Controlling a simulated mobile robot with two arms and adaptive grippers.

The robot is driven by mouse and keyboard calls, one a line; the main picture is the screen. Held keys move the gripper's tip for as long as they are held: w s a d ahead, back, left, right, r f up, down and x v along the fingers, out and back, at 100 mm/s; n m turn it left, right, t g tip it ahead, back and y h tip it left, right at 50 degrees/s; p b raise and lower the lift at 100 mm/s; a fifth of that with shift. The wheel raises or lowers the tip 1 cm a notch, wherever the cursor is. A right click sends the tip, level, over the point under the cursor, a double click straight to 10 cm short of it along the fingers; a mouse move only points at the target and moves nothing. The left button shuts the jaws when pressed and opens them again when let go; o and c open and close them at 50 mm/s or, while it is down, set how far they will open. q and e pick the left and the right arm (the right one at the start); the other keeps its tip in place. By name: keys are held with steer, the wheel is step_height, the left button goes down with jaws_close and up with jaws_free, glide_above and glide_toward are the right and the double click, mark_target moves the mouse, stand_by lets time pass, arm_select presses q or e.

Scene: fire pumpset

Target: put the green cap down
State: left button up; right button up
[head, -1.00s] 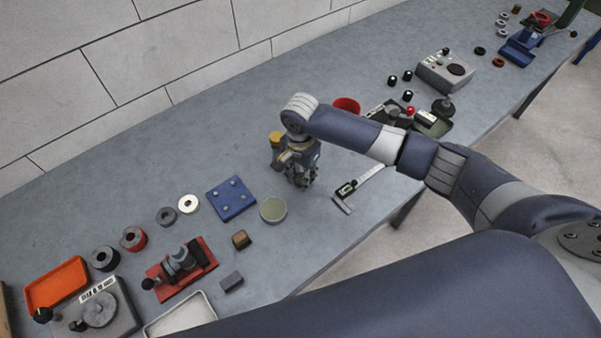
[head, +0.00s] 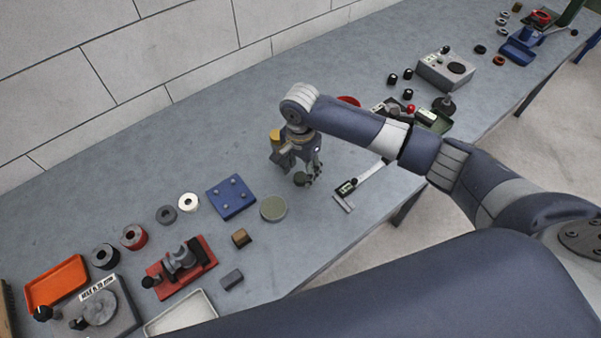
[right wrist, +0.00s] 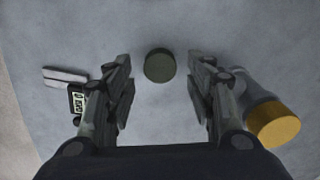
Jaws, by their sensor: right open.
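The green cap (head: 302,180) is a small dark green disc on the bare grey table, just below my right gripper (head: 307,165). In the right wrist view the cap (right wrist: 159,66) shows whole, with clear table around it. The two fingers of my right gripper (right wrist: 160,85) stand wide apart on either side in that view. My left gripper is in neither view.
A yellow-topped container (right wrist: 272,125) stands close beside the right gripper. A digital caliper (head: 346,188) lies on the other side. A round greenish disc (head: 273,208) and a blue plate (head: 231,197) lie to the left. Bare table lies around the cap.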

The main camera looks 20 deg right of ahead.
mark_target(301, 178)
step_height(301, 178, up, 10)
steer(key=shift+b, duration=0.3)
steer(key=shift+s+f, duration=0.1)
stand_by(0.4)
